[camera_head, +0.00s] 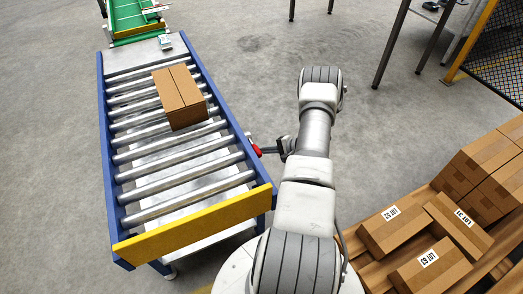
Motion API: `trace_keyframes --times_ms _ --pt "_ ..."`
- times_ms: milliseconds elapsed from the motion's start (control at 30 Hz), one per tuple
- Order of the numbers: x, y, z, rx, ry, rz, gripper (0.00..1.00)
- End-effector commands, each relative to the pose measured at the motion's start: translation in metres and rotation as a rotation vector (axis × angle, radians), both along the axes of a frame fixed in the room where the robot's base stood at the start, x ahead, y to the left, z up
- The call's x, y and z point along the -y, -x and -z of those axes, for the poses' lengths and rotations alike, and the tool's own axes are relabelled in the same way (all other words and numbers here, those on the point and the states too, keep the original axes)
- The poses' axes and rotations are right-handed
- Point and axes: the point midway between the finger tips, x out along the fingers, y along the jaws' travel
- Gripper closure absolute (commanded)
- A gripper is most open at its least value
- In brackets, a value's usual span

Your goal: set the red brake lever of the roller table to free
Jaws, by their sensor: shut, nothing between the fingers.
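The roller table (104,150) stands at the left, with blue side rails, metal rollers and a yellow end board (195,226) at its near end. The red brake lever (256,150) shows as a small red piece at the table's right side rail. My gripper (264,150) reaches left from my arm, with its fingertips right at the lever. The fingers are shut with nothing between them. Whether they touch the lever, and the lever's exact setting, I cannot tell at this size.
A cardboard box (181,98) lies on the rollers towards the far end. A green conveyor (127,15) adjoins beyond. Several labelled boxes (396,229) sit on a wooden pallet (364,262) at the lower right. A yellow-framed mesh fence (497,50) stands at upper right. The floor behind my arm is clear.

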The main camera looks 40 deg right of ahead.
Motion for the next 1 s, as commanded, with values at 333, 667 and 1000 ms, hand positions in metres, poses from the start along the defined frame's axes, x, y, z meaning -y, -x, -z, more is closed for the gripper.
trace_keyframes --times_ms 333,667,1000 --pt "0.002 0.0 -0.012 0.019 -0.006 -0.005 1.0" --pt "0.03 0.044 -0.037 0.011 -0.003 -0.001 1.0" --pt "0.068 0.104 -0.068 0.0 -0.001 0.0 1.0"
